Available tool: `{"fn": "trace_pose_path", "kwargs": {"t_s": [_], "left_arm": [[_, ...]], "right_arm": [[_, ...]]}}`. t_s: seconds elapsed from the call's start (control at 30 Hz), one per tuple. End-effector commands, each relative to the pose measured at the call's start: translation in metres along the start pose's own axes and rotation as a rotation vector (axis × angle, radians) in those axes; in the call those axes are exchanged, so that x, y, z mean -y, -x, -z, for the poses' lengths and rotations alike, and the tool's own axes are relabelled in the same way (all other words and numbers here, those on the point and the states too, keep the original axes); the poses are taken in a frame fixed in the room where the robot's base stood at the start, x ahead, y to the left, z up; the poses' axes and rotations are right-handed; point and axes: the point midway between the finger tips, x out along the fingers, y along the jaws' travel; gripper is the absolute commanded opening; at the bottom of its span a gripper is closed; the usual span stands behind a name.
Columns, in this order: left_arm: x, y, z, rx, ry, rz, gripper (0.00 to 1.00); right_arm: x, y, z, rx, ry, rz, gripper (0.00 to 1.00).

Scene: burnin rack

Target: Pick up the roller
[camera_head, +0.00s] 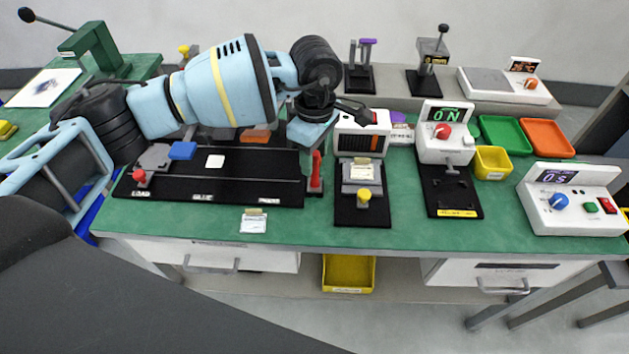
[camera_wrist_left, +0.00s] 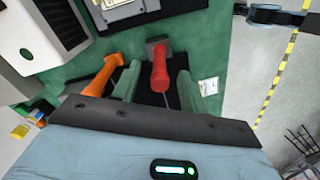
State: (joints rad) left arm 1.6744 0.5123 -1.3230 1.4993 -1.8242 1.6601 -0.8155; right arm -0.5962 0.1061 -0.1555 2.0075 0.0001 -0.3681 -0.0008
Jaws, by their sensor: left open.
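The roller (camera_head: 316,170) has a red handle and is at the right end of the long black mat in the head view. In the left wrist view the roller (camera_wrist_left: 160,68) shows its red handle and a grey block at its far end. My left gripper (camera_head: 312,146) is above the roller, and its fingers are largely hidden in the head view. In the left wrist view the left gripper (camera_wrist_left: 157,84) is open, with one green finger on each side of the red handle. Whether they touch it cannot be told. My right gripper is not in view.
The long black mat (camera_head: 225,190) holds a blue block (camera_head: 183,150) and a white square (camera_head: 215,161). An orange-handled tool (camera_wrist_left: 105,75) lies close to the left finger. A white vented box (camera_head: 362,122) stands right of the gripper.

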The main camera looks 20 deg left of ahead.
Motion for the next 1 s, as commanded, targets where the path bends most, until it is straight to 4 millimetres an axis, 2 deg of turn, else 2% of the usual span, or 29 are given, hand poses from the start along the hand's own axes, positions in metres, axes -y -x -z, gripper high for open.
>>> {"fn": "trace_pose_path", "kwargs": {"t_s": [0.1,0.2,0.47,0.8,1.0], "left_arm": [[0.000,-0.015,0.000,0.000,0.000,0.001,0.43],[0.000,-0.022,0.000,-0.001,0.000,0.000,0.43],[0.000,-0.024,0.000,0.000,-0.001,-0.001,0.43],[0.000,-0.023,0.000,0.000,-0.001,-0.001,0.00],[0.000,-0.023,-0.001,0.000,-0.001,-0.001,0.00]], "right_arm": [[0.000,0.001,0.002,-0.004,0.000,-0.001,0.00],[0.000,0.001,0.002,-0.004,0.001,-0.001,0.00],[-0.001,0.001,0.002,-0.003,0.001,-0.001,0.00],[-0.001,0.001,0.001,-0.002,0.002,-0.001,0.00],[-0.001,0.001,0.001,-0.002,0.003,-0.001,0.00]]}}
